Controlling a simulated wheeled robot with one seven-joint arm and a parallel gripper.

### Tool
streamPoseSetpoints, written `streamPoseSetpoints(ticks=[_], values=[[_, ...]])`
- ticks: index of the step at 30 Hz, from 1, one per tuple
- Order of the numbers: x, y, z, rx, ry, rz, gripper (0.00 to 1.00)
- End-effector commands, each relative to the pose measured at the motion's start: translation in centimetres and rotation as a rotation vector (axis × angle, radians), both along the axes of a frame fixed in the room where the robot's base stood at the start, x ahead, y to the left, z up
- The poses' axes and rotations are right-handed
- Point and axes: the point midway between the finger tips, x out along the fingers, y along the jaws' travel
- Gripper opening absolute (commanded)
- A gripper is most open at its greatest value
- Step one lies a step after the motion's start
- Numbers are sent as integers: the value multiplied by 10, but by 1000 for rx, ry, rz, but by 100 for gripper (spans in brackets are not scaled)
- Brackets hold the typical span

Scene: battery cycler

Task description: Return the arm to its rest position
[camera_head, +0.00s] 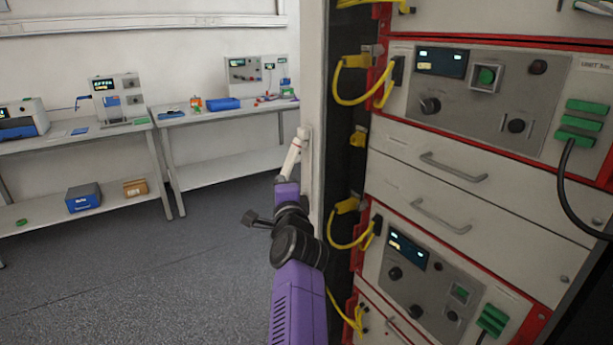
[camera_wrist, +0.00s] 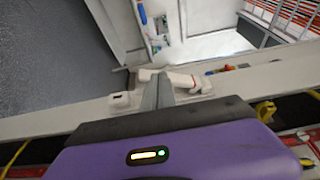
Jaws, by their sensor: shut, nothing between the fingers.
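My purple arm (camera_head: 297,300) reaches forward from the bottom of the head view, beside the rack. At its far end my gripper is close to a white lever handle (camera_head: 295,155) on the pale upright door or panel edge (camera_head: 316,90). In the wrist view my gripper (camera_wrist: 160,82) shows its grey fingers shut together, with nothing between them. The white handle (camera_wrist: 182,80) lies just behind and beside the fingertips there. I cannot tell whether they touch. The fingers are not clear in the head view.
The instrument rack (camera_head: 480,180) stands close on the right, with yellow cables (camera_head: 355,100) looping out near my arm. Benches with instruments (camera_head: 115,100) stand along the back wall. The grey floor (camera_head: 150,270) on the left is clear.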

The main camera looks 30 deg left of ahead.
Motion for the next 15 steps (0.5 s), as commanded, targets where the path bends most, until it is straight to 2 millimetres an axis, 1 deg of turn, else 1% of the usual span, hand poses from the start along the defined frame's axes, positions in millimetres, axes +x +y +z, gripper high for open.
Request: streamPoseSetpoints(ticks=[1,6,9,15], values=[[-8,5,1,0,-1,2,0],[-21,12,0,1,1,1,0],[-24,14,0,-1,0,1,0],[-25,15,-1,-7,-4,0,0]])
